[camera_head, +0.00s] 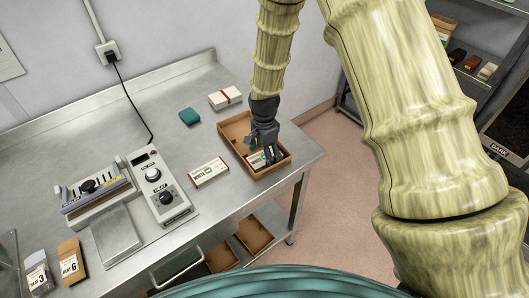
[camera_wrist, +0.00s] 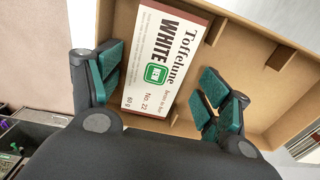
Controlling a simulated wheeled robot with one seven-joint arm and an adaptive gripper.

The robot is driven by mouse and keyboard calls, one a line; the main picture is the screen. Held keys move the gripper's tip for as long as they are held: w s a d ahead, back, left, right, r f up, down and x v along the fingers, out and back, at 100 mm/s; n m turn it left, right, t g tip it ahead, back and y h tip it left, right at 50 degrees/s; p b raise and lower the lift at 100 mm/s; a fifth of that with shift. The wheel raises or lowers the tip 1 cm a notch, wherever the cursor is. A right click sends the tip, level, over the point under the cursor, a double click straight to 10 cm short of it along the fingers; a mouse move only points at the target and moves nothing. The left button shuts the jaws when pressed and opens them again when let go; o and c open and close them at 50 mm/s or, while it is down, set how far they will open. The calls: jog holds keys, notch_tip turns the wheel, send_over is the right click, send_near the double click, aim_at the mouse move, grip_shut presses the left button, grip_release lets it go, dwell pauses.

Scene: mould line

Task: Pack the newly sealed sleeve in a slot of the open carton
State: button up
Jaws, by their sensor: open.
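The open brown carton (camera_head: 284,162) stands on the steel bench near its right end. My gripper (camera_head: 266,153) reaches down into it. A white sleeve with a dark red band, printed "Toffelune WHITE No. 22" (camera_wrist: 163,62), lies inside the carton (camera_wrist: 268,18) in the wrist view. My open gripper (camera_wrist: 165,88) has its green-padded fingers on either side of this sleeve, with gaps visible. Another white and red sleeve (camera_head: 209,172) lies flat on the bench left of the carton.
A sealing device with a control box (camera_head: 160,187) stands on the bench at left. A teal block (camera_head: 189,116) and a white box with a dark red band (camera_head: 225,97) lie behind the carton. Brown cartons (camera_head: 254,235) sit below.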

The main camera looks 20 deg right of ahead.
notch_tip(320, 180, up, 12)
dwell(0.8)
jog(key=shift+d, duration=0.1)
